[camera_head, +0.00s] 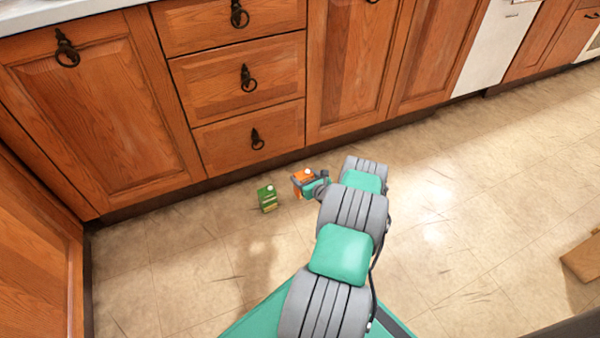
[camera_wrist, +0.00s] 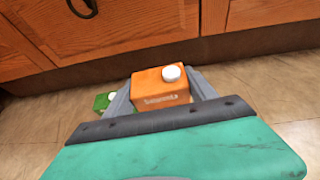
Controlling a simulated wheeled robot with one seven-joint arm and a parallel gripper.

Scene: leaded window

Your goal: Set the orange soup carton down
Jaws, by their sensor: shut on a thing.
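The orange soup carton (camera_head: 307,175) is a small box with a white round cap, close to the floor in front of the wooden cabinets. It also shows in the wrist view (camera_wrist: 161,86), between the two fingers of my gripper (camera_wrist: 160,92). My gripper (camera_head: 305,184) is shut on the carton, which looks roughly upright. The carton's lower part is hidden by my gripper, so I cannot tell whether it touches the floor.
A green carton (camera_head: 267,198) with a white cap stands on the tiled floor (camera_head: 180,255) just left of the orange one. Wooden cabinets (camera_head: 250,135) stand close behind. A brown wooden piece (camera_head: 582,260) lies at the far right. The floor between is clear.

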